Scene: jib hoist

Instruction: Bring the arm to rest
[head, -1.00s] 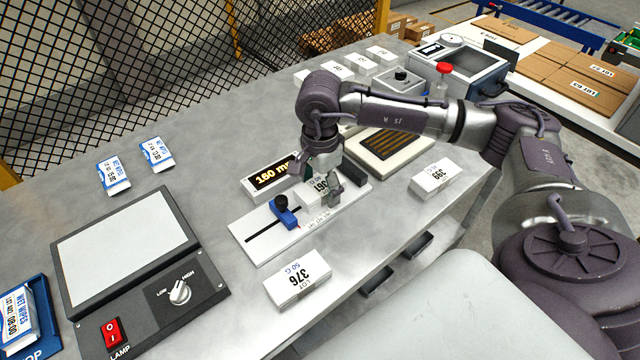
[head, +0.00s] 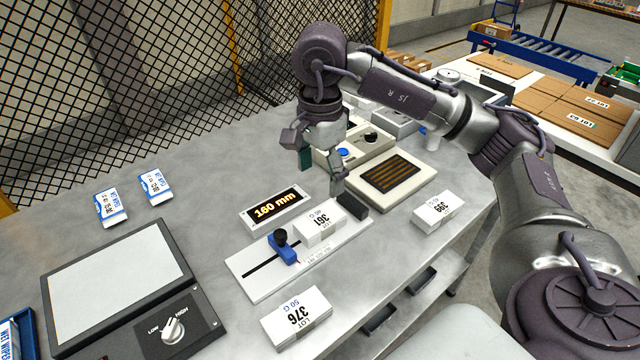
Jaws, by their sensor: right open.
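My right arm reaches in from the right of the head view, over the grey bench. My right gripper (head: 320,178) points down with its fingers apart and nothing between them. It hangs above the measuring slide (head: 258,287), behind and above a white box marked LOT 361 (head: 318,224). That box lies on the slide between the blue stop (head: 284,247) and a dark end block (head: 352,206). The display (head: 275,209) behind it reads 160 mm. My left gripper is not in view.
Box LOT 376 (head: 296,317) lies in front of the slide, and box 399 (head: 438,209) lies to its right. A slotted device (head: 391,180) stands behind. A lamp panel (head: 117,278) and two small packs (head: 155,188) are at left. Mesh fencing (head: 150,60) borders the back.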

